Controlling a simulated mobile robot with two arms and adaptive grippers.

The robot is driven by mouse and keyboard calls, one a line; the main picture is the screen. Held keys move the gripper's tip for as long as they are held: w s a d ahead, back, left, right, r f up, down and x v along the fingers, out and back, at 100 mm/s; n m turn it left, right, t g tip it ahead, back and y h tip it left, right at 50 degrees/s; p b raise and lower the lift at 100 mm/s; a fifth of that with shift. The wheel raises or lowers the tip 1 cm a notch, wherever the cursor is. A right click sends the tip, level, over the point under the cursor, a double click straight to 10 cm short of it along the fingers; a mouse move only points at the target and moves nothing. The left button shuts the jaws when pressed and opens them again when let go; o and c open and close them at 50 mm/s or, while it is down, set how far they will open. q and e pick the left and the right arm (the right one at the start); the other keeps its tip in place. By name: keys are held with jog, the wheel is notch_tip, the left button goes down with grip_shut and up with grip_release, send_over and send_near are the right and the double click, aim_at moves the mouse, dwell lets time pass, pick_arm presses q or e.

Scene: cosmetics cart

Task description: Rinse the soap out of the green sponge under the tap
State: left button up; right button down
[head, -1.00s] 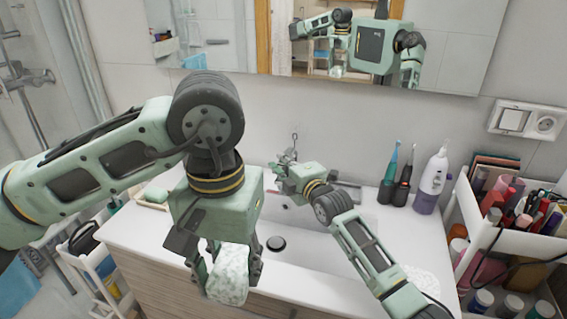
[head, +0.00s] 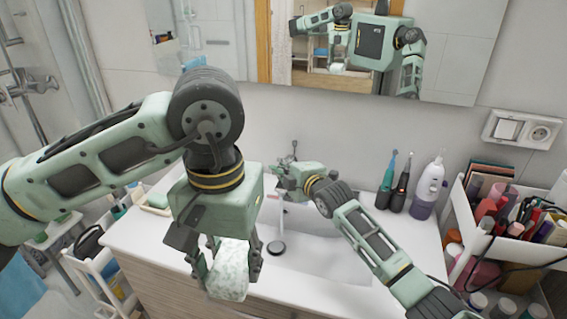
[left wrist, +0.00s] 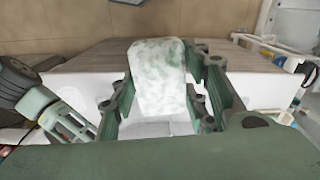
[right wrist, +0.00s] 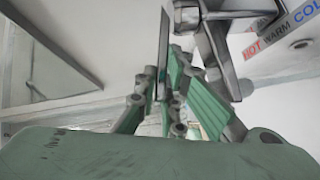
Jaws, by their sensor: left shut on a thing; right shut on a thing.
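The green sponge (head: 231,268) is coated in whitish soap foam, with green showing through in patches. My left gripper (head: 232,275) is shut on it and holds it near the front edge of the basin; the sponge also shows between the fingers in the left wrist view (left wrist: 158,75). My right gripper (head: 283,180) is at the tap at the back of the basin. In the right wrist view its fingers (right wrist: 165,88) are closed around a thin metal lever (right wrist: 164,45) of the tap (right wrist: 217,45). No water stream is visible.
The white basin (head: 325,250) has a round drain (head: 276,248). Toothbrushes (head: 387,180) and a white-and-purple bottle (head: 428,188) stand at the right. A cosmetics cart (head: 462,215) is further right. A soap dish (head: 153,205) sits at the back left.

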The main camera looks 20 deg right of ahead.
jog(key=shift+r, duration=0.1)
jog(key=c, duration=1.8)
grip_release()
jog(key=shift+c, duration=0.2)
jog(key=v, duration=1.2)
jog(key=shift+d, duration=0.1)
